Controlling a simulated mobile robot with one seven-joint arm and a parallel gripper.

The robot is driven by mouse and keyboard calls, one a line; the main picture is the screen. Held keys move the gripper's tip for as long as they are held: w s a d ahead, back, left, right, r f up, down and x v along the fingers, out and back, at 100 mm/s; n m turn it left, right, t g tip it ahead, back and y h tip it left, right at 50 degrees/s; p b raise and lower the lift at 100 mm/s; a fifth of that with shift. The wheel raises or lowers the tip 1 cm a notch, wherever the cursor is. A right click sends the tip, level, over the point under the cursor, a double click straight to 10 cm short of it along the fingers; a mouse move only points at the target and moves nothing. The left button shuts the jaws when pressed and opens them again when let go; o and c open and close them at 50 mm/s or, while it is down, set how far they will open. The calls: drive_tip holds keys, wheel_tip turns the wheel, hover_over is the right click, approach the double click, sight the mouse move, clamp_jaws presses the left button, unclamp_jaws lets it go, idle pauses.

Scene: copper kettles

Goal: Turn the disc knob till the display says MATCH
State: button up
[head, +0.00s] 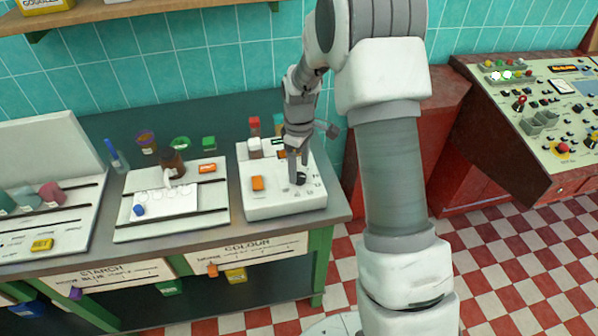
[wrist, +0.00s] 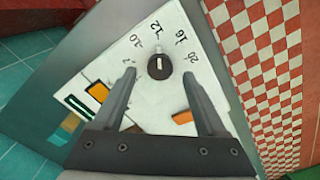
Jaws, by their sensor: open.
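The disc knob (wrist: 159,66) is black and round with a pale pointer line, set on a white panel box (head: 285,200). Numbers including 10, 12, 16 and 20 ring it; the pointer lies near 12. My gripper (wrist: 159,73) is open, with one finger on each side of the knob and a visible gap to it in the wrist view. In the head view my gripper (head: 297,176) is down over the box's right part. An orange panel (wrist: 99,91) and a dark green-edged window (wrist: 78,107) are on the box; I cannot read any word on them.
A control console (head: 545,110) stands at the far right.

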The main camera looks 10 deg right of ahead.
sight(300, 178)
drive_tip(key=shift+f, duration=1.25)
clamp_jaws()
